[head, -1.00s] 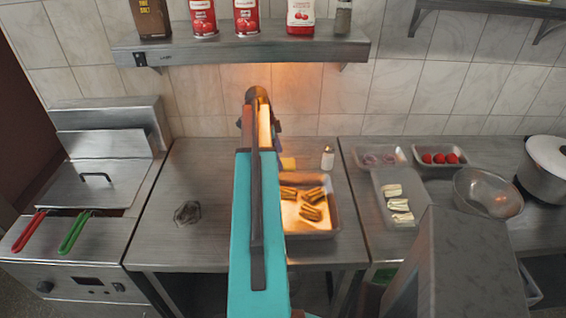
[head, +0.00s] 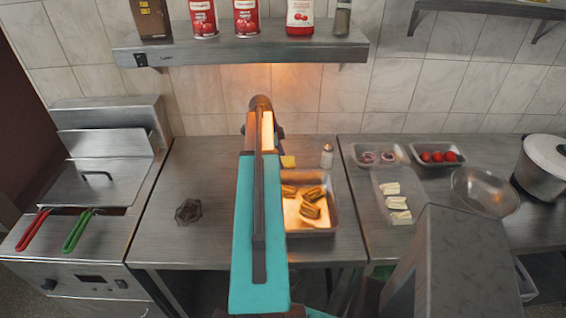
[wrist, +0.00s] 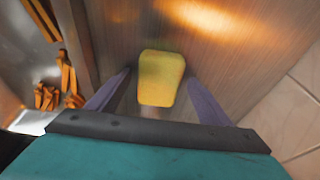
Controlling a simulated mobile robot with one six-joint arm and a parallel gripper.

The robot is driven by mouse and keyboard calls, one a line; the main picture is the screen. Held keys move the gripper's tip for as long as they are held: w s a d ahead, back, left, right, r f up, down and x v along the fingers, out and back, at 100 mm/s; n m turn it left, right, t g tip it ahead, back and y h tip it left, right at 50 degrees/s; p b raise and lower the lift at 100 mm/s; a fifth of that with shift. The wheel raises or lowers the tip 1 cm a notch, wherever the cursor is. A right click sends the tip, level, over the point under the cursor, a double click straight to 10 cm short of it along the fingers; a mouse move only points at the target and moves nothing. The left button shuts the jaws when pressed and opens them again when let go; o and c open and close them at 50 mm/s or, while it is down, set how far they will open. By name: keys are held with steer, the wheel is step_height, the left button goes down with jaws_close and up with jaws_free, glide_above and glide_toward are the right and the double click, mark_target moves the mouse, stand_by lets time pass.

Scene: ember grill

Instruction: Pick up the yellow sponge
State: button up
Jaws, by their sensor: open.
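The yellow sponge (wrist: 161,78) lies on the steel counter in the wrist view. In the head view only a part of the sponge (head: 288,161) shows, just right of my arm and behind the tray of fries. My gripper (wrist: 160,92) is open, with one purple finger on each side of the sponge in the wrist view. I see a gap between each finger and the sponge. In the head view my arm hides the fingers.
The metal tray (head: 331,222) of fries is close in front of the sponge. A salt shaker (head: 327,156) stands to its right. The tiled wall (wrist: 300,110) is near the gripper. The counter left of my arm is clear except for a dark glass ashtray-like object (head: 188,211).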

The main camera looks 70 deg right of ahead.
steer(key=c, duration=1.1)
steer(key=shift+r, duration=0.2)
steer(key=shift+r+b, duration=1.8)
steer(key=shift+r, duration=3.05)
steer(key=o, duration=0.4)
steer(key=shift+c, duration=0.2)
steer(key=c, duration=0.3)
